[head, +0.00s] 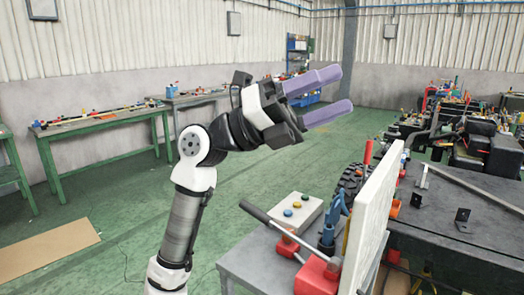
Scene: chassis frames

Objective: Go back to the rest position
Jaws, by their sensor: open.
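My gripper (326,98) is raised in the upper middle of the head view, with its two purple fingers spread apart and pointing right. Nothing is between the fingers. My white and grey arm rises from the bottom of the view and bends at the elbow toward the right. The gripper is in the air above and behind the grey workbench (243,268), apart from everything on it.
The workbench holds a button box (296,211), a red lever tool (316,275) and an upright white panel (372,220). A dark table (450,235) with parts stands at right. Green tables (95,128) line the back left wall.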

